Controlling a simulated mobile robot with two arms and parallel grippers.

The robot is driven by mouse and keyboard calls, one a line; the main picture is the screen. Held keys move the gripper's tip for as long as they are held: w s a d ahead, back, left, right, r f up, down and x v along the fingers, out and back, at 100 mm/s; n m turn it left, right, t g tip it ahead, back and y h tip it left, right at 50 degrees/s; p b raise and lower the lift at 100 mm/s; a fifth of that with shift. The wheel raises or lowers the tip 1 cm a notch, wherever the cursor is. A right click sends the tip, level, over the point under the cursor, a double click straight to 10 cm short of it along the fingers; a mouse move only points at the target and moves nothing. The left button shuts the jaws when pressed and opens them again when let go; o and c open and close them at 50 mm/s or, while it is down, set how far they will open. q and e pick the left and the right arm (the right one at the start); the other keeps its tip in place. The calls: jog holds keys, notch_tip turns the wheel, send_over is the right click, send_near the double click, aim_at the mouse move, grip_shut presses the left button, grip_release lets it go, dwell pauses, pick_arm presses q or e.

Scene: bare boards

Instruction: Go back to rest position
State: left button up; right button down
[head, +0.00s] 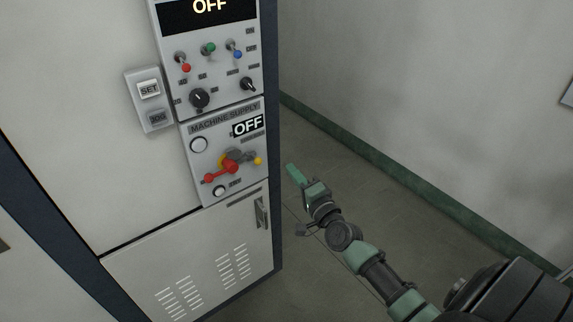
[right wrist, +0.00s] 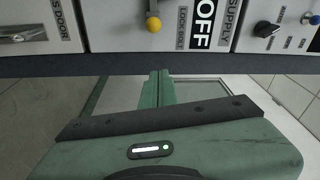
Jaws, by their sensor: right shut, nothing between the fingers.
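My right gripper (head: 294,174) is in the middle of the head view, to the right of the machine cabinet and apart from it. Its green fingers are shut and empty. In the right wrist view the shut fingers (right wrist: 158,88) point toward the cabinet's edge. My left gripper is not in view. The machine supply panel (head: 199,170) shows OFF and has a red handle (head: 222,172) and a yellow knob (head: 257,161). The yellow knob also shows in the right wrist view (right wrist: 153,23).
An upper panel (head: 222,77) with toggles and dark knobs also reads OFF. A small SET box (head: 150,100) is at its left. A vented door (head: 200,265) is below. Open floor (head: 350,185) lies between the cabinet and the grey wall (head: 430,90).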

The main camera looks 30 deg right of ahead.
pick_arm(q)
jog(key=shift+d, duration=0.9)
pick_arm(e)
jog(key=shift+s, duration=0.3)
jog(key=s+a+f+n+g, duration=0.25)
jog(key=s+f, duration=0.35)
jog(key=f, duration=0.7)
jog(key=s+a+f+n+g+y, duration=0.15)
jog(key=s+f+n+g, duration=0.3)
jog(key=f, duration=0.75)
jog(key=s+a+f+n+g+h, duration=0.1)
jog(key=s+a+f+n+g, duration=0.15)
jog(key=s+f, duration=0.75)
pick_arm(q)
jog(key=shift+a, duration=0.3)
pick_arm(e)
jog(key=s+a+f+n+g, duration=0.2)
jog(key=s+f, duration=0.4)
jog(key=s, duration=0.4)
jog(key=s+a+f+n+g, duration=0.2)
jog(key=s+f+n+g, duration=0.1)
jog(key=s+f, duration=0.4)
jog(key=s+a+f+n+g, duration=0.3)
jog(key=s+f, duration=0.3)
jog(key=s, duration=0.6)
jog(key=shift+s+f+n, duration=0.15)
jog(key=shift+s+n, duration=0.25)
jog(key=shift+n, duration=0.45)
